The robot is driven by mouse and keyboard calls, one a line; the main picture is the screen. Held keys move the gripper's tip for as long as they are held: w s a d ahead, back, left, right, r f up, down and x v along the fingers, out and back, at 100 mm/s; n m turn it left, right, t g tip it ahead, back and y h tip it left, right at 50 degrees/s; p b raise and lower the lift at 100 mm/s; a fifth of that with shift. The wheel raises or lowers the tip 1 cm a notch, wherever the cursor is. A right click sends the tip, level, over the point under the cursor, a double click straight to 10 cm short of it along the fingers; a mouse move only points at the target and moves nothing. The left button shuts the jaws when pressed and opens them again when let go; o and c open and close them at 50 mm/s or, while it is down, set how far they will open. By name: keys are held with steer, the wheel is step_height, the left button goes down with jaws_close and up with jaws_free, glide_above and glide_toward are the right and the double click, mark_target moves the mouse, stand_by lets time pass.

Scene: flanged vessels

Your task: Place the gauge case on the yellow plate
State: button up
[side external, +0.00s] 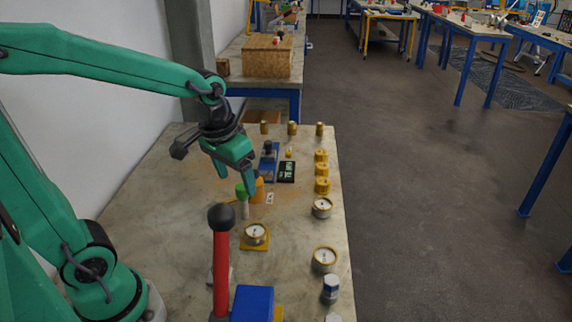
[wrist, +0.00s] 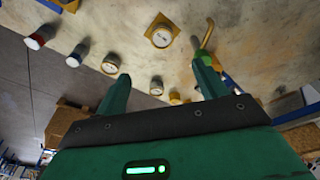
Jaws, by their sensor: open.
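A round brass gauge case with a white dial (side external: 256,231) sits on the yellow plate (side external: 256,246), left of the table's middle. In the wrist view this case (wrist: 161,37) and the plate (wrist: 163,19) show at top centre. Two similar gauge cases stand nearer the right edge, one farther back (side external: 321,206) and one nearer (side external: 324,258). My gripper (side external: 236,180) is open and empty, above the table and behind the gauge case on the plate. Its two fingers (wrist: 162,72) are wide apart in the wrist view, with nothing between them.
A green-topped piece (side external: 241,191) and an orange piece (side external: 259,187) stand close to my fingers. Several yellow flanged pieces (side external: 321,171) line the right side. A red lever with a black knob (side external: 221,255) rises in front. A blue-topped jar (side external: 330,288) stands at front right.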

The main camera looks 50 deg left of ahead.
steer(key=s+r+m+t, duration=0.1)
steer(key=s+r+t, duration=0.2)
steer(key=s+r, duration=0.2)
steer(key=shift+s+d, duration=0.4)
steer(key=shift+s, duration=1.1)
steer(key=shift+c, duration=0.2)
